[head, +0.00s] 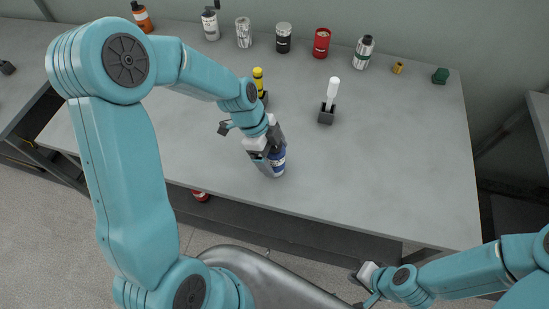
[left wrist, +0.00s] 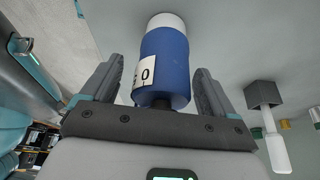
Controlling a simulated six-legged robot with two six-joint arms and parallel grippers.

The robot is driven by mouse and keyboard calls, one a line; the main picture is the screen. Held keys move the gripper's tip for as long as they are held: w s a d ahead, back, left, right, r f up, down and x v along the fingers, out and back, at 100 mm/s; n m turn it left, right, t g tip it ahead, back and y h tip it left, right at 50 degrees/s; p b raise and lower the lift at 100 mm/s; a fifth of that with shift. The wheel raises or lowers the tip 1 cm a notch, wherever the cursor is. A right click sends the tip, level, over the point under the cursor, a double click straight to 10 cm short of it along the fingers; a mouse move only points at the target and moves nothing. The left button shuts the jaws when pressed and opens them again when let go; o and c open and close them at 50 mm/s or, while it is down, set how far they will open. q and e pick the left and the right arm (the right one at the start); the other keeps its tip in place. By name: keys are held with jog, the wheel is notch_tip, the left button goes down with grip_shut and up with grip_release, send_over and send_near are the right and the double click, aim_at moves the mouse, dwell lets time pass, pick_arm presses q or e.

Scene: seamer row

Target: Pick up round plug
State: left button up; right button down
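A small brass-yellow cylinder (head: 398,68) stands at the table's back right; it may be the round plug, but it is too small to be sure. My left gripper (head: 268,152) is over the table's front part, far from it. Its fingers are open on either side of a blue bottle (left wrist: 165,65) with a white end and a label; gaps show on both sides in the left wrist view. The bottle also shows in the head view (head: 278,161), partly hidden by the gripper. My right gripper (head: 364,279) is low in front of the table, and its finger opening is unclear.
Several cans and bottles, including a red can (head: 321,43), line the back. A white-handled tool stands in a dark holder (head: 326,117); a yellow one (head: 258,79) is behind my left arm. The table's right (head: 405,150) is clear.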

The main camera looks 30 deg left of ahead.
pick_arm(q)
jog(key=shift+w+f, duration=0.1)
jog(key=shift+w, duration=0.1)
jog(key=c, duration=1)
jog(key=shift+o, duration=0.2)
jog(key=shift+s, duration=0.1)
